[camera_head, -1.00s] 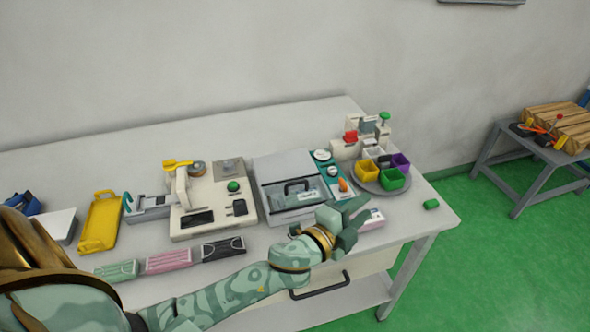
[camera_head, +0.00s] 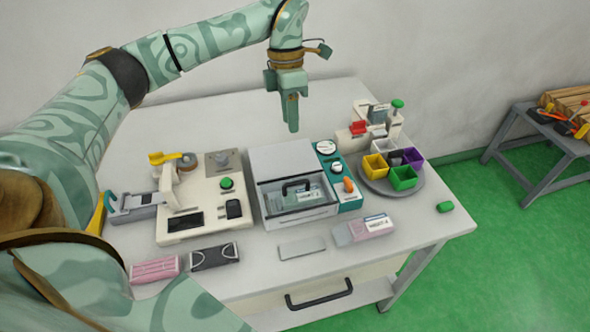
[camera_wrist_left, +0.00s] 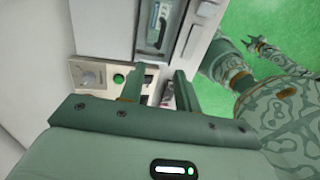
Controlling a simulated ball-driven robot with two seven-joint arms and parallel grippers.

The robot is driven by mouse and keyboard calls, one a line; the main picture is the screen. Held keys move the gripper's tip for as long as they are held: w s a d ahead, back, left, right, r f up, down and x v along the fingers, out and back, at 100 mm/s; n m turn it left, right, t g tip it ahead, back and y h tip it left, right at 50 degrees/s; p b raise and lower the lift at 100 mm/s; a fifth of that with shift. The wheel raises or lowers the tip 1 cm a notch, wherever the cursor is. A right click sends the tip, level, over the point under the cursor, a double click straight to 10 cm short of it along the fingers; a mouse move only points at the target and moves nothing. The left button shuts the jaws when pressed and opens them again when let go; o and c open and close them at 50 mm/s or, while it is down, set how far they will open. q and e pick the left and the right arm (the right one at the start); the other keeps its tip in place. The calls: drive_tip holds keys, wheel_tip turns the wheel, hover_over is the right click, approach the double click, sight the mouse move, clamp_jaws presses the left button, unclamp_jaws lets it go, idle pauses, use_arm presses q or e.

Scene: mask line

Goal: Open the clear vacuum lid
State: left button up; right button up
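The clear vacuum lid (camera_head: 270,197) with its black handle (camera_head: 297,187) lies closed over the front of the white vacuum machine (camera_head: 283,158) at the table's middle. A small labelled pack (camera_head: 309,194) shows through it. My left gripper (camera_head: 292,128) hangs above and behind the machine, pointing down, clear of the lid. In the left wrist view its two fingers (camera_wrist_left: 160,82) are apart with nothing held. The lid's handle side also shows there at the top (camera_wrist_left: 156,35). My right gripper (camera_wrist_left: 256,43) shows small in the left wrist view, fingers seemingly spread; it is outside the head view.
A cream machine with a green button (camera_head: 226,183) stands left of the vacuum machine. A teal control panel (camera_head: 338,177) and a round tray (camera_head: 417,191) of coloured bins stand right. A grey plate (camera_head: 302,247) and labelled box (camera_head: 363,229) lie in front.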

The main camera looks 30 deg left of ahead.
use_arm(q)
drive_tip(key=b, duration=0.3)
hover_over(296, 187)
drive_tip(key=s, duration=0.1)
drive_tip(key=f, duration=1.5)
drive_tip(key=shift+s+d+f, duration=0.1)
drive_tip(key=shift+d+f, duration=0.05)
drive_tip(key=shift+d, duration=0.05)
